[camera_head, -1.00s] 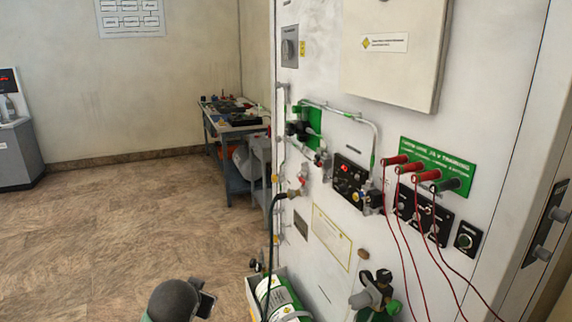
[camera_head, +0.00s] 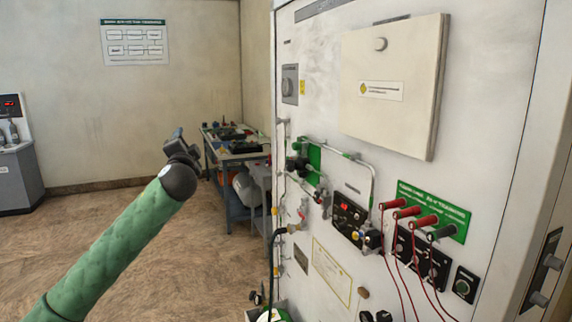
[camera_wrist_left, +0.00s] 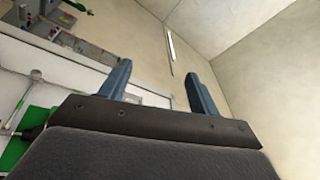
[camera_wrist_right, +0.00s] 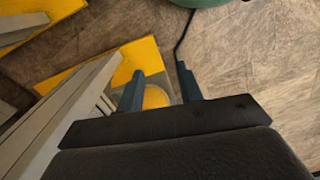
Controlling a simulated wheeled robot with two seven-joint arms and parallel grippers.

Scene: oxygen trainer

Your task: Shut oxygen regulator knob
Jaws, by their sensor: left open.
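The white wall panel (camera_head: 300,105) carries the oxygen fittings. A dark regulator-like fitting (camera_head: 297,163) sits by a green plate (camera_head: 314,155), with a small green knob (camera_head: 297,146) above it. I cannot tell which knob is the oxygen regulator's, or its setting. My left gripper (camera_head: 176,134) is raised in free air left of the panel, apart from the fittings. In the left wrist view its fingers (camera_wrist_left: 159,72) are apart with nothing between them. My right gripper (camera_wrist_right: 159,72) shows only in its wrist view, low over the floor, fingers apart and empty.
Red and black plugs with hanging red leads (camera_head: 405,213) stick out at the right. A white box (camera_head: 393,85) projects from the upper panel. A workbench (camera_head: 238,155) stands behind. A yellow-edged base (camera_wrist_right: 145,52) lies near my right gripper.

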